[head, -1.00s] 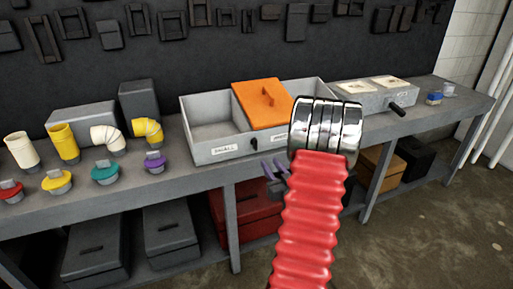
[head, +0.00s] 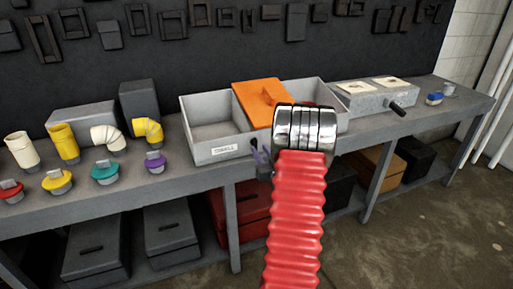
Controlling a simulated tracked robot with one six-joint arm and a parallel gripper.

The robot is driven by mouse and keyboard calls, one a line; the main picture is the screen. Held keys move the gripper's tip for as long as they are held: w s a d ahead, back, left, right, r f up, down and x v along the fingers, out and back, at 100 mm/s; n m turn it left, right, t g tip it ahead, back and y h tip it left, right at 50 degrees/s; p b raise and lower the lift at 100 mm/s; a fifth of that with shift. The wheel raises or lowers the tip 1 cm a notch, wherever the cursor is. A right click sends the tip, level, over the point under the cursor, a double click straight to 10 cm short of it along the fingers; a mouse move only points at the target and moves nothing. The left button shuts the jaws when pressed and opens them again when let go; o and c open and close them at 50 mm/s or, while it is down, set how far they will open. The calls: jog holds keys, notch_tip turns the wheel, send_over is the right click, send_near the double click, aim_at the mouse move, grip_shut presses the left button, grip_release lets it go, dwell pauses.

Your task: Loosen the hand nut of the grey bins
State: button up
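The grey bins (head: 199,148) stand on the bench as a two-part open box. The left bin bears a label (head: 224,149) that seems to read SMALL. An orange lid (head: 252,97) with a raised handle lies across the middle. My gripper (head: 259,157) is at the front wall, right of the label, its purple-grey fingers partly hidden behind my chrome wrist and red ribbed arm. The dark hand nut on that front wall is not clearly visible now; the fingers are where it sits. I cannot tell whether they touch or close on it.
Pipe elbows (head: 64,143) and coloured capped plugs (head: 105,172) stand on the left of the bench. A grey box with a black handle (head: 397,108) and a blue item (head: 434,98) are at right. Boxes (head: 170,238) fill the shelf below. The floor at right is clear.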

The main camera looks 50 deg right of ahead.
aim_at(256, 145)
jog(key=shift+x, duration=2.15)
grip_shut()
jog(key=shift+a, duration=0.15)
